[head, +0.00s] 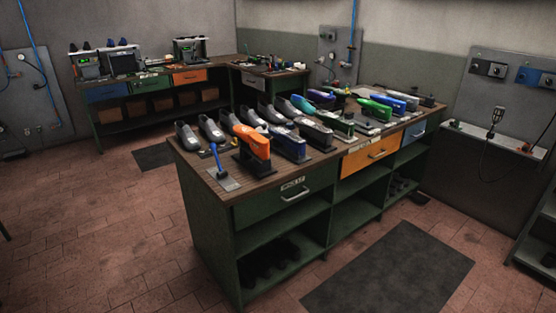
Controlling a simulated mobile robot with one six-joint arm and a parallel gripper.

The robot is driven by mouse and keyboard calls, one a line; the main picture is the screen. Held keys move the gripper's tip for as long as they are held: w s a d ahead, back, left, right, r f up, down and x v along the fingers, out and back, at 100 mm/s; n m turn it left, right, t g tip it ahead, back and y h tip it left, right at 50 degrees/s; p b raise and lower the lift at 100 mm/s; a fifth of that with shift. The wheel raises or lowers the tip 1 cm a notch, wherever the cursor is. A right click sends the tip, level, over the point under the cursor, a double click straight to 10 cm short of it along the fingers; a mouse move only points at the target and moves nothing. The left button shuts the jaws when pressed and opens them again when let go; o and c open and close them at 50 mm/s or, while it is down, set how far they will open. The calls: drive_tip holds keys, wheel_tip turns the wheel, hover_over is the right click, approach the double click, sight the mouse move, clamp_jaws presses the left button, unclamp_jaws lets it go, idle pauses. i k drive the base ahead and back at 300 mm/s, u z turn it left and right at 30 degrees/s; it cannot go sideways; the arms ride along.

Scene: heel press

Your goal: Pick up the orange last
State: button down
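The orange last (253,139) stands near the front left end of the wood-topped workbench (190,158). It rests on a dark stand and is tilted, with its higher end toward the front right. A dark blue last (290,143) is just to its right, and a grey shoe (211,129) is to its left. My gripper is not in view.
Several other lasts and shoes fill the top. Dark mats (390,268) lie on the floor. The brick floor left of the bench (110,215) is clear.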

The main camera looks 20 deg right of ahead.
sight(259, 145)
drive_tip(key=k, duration=0.55)
drive_tip(key=u, duration=0.05)
drive_tip(key=i, duration=0.9)
drive_tip(key=z, duration=0.9)
